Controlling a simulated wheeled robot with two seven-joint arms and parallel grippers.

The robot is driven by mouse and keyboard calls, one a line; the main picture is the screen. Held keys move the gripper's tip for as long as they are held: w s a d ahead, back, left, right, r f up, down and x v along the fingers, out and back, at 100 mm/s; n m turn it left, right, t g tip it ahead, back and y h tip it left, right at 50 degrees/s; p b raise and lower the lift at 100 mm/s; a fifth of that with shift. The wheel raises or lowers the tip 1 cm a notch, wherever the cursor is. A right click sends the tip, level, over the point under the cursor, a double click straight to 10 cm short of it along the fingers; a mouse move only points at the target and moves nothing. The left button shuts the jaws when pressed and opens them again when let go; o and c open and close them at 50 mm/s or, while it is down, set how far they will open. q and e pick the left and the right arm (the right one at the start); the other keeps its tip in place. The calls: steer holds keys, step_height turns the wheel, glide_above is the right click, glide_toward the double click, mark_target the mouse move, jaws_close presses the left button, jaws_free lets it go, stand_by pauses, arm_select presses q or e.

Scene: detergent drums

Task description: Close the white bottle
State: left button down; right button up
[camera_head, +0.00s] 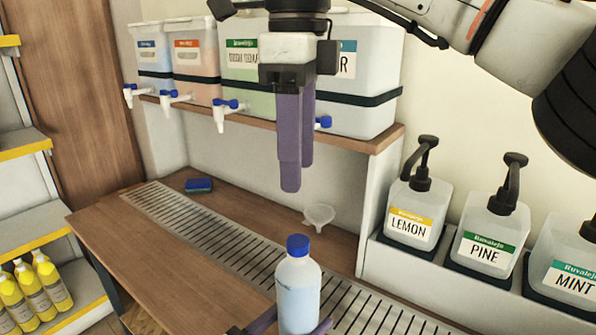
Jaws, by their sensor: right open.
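The white bottle (298,292) is upright at the bottom middle, translucent with pale bluish contents. A blue cap (297,245) sits on top of its neck; I cannot tell how tight it is. My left gripper (292,328) has its purple fingers on both sides of the bottle's lower part, shut on it; its body is out of view. My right gripper (291,188) points down above and behind the bottle in the picture, clear of the cap. Its purple fingers are open and empty, one partly hiding the other.
Detergent drums with blue taps (225,108) stand on the wooden shelf (255,120). A blue sponge (199,185) and clear funnel (319,215) lie by the drain grate (195,230). Pump bottles (410,215) stand at right, yellow bottles (50,280) at lower left. The left counter (135,260) is clear.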

arm_select(q)
steer(key=shift+f, duration=0.1)
steer(key=c, duration=0.5)
jaws_free()
steer(key=shift+c, duration=0.2)
steer(key=v, duration=1)
steer(key=shift+s+a, duration=0.1)
steer(key=shift+s, duration=0.1)
